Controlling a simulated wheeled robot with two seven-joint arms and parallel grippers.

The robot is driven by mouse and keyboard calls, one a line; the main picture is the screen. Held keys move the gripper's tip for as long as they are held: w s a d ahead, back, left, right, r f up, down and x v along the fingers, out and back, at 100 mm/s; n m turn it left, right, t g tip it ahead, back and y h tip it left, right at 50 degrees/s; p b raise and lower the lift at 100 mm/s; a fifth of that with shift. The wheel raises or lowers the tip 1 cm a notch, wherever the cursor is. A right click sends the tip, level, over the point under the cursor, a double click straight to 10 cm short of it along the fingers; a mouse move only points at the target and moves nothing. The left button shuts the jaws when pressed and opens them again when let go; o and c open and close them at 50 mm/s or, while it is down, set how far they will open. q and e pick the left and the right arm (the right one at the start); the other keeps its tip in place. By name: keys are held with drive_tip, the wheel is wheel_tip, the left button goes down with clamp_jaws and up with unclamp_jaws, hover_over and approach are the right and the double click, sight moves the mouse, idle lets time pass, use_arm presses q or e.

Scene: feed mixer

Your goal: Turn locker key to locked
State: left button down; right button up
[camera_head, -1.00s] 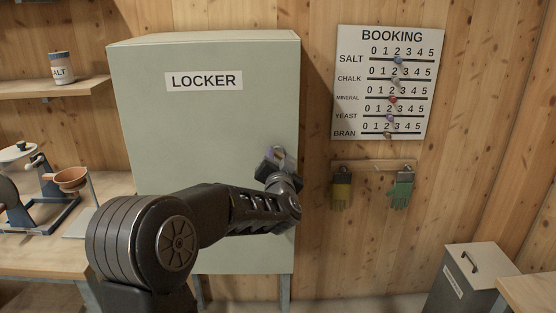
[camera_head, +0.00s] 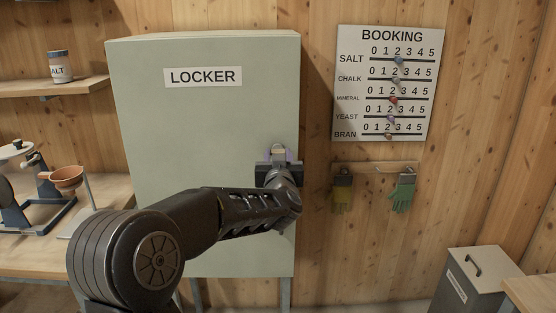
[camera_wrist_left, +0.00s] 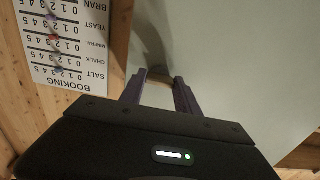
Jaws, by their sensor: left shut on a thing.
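The grey-green locker (camera_head: 200,130) with its LOCKER label stands in the middle of the head view, its door closed. My left gripper (camera_head: 278,154) is at the right edge of the door. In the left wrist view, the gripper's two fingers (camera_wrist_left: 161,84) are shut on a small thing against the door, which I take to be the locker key. A little of the key (camera_wrist_left: 160,82) shows tan between the fingertips. Most of the key and any lock markings are hidden by the gripper. My right gripper is out of view.
A booking board (camera_head: 388,85) with sliding beads hangs right of the locker. Below it, gloves (camera_head: 402,190) hang on a wooden rail. A grey lidded bin (camera_head: 470,283) stands at lower right. A shelf with a salt tin (camera_head: 60,66) is on the left.

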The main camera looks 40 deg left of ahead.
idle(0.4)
use_arm(q)
drive_tip(key=c, duration=0.9)
unclamp_jaws()
drive_tip(key=v, duration=0.7)
drive_tip(key=shift+s+d+b, duration=0.25)
drive_tip(key=shift+s+b, duration=0.05)
